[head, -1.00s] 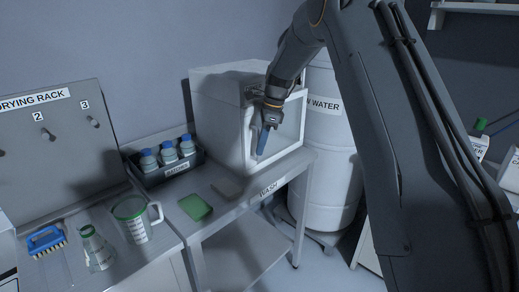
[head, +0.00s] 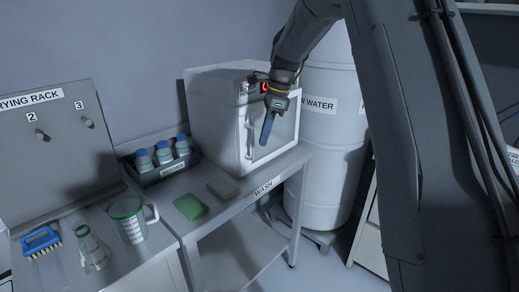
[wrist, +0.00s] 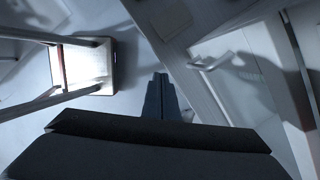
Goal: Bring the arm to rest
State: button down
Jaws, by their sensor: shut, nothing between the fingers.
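My gripper (head: 267,129) hangs from my raised arm in the head view, its blue fingers pointing down. It is in front of the white box-shaped machine (head: 215,112) with a door on the bench marked WASH. The fingers are together with nothing between them. They also show in the wrist view (wrist: 161,88), closed side by side over open floor. I cannot tell from the head view how far the fingertips are from the machine's door.
A white water drum (head: 325,150) stands right of the machine. On the benches are a green sponge (head: 190,206), a grey block (head: 222,188), a measuring jug (head: 128,220), a flask (head: 92,248), a blue brush (head: 42,242) and a bottle crate (head: 163,168). Free floor lies in front.

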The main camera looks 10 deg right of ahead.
jog(key=s+d+f+n+h+b, duration=0.1)
jog(key=s+f+n, duration=0.3)
jog(key=s, duration=0.6)
jog(key=s+d+f+n+h+b, duration=0.1)
jog(key=s+f+n+b, duration=0.1)
jog(key=s+f+n, duration=0.3)
jog(key=s+d+f+n+t+b, duration=0.1)
jog(key=s+f+n, duration=0.3)
jog(key=s+n, duration=0.6)
jog(key=s, duration=0.5)
jog(key=shift+s+d+f+h, duration=0.2)
jog(key=shift+s+f+h, duration=0.05)
jog(key=shift+h, duration=0.15)
